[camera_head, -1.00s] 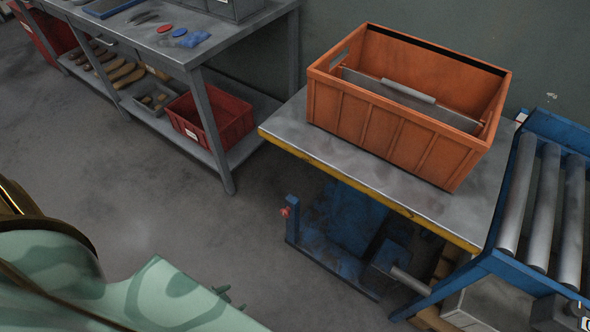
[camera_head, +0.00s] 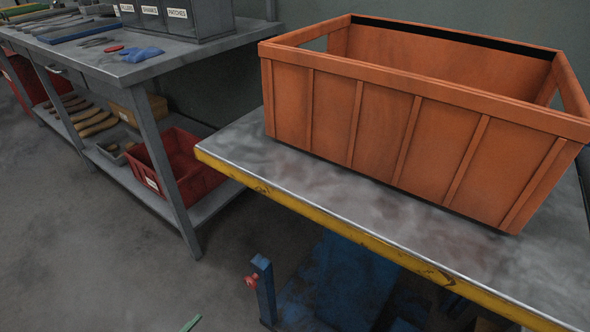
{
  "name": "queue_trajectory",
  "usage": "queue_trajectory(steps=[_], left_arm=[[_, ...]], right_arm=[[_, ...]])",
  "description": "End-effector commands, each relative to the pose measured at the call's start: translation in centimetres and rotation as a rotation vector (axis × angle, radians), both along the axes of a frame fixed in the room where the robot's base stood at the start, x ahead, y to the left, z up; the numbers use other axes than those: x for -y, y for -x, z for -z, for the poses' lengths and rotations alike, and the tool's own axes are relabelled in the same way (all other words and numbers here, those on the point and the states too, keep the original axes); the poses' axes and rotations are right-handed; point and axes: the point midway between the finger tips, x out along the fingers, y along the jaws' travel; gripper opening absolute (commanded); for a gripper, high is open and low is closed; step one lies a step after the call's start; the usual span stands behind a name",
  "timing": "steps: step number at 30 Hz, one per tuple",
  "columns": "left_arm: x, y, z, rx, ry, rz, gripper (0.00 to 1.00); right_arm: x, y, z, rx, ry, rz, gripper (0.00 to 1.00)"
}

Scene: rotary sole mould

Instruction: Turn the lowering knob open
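A small red knob (camera_head: 251,281) sits on the left side of a blue upright post (camera_head: 264,290), low beneath the front edge of the lift table (camera_head: 330,232). I take it to be the lowering knob; its turned position is too small to tell. The table has a grey metal top with a worn yellow front edge. An orange crate (camera_head: 400,130) stands on it. A small green tip (camera_head: 190,323) shows at the bottom edge, apart from the knob; I cannot tell what it belongs to. Neither gripper is in view.
A grey workbench (camera_head: 170,68) stands at the left, with labelled grey bins (camera_head: 205,17) on top and a red crate (camera_head: 185,165) on its lower shelf. Blue parts of the lift (camera_head: 350,285) lie under the table. The floor left of the post is clear.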

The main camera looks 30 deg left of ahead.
Motion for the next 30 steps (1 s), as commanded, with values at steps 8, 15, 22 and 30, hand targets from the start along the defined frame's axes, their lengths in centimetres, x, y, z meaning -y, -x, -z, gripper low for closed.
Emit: queue_trajectory(steps=[8,15,22,30], left_arm=[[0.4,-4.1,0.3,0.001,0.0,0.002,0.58],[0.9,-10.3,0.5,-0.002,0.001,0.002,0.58],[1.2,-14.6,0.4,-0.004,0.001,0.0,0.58],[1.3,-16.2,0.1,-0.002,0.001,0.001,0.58]], right_arm=[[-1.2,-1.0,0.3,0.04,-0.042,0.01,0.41],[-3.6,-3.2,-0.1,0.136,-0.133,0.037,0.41],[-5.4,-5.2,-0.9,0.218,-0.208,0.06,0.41],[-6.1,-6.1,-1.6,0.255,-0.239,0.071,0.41]])
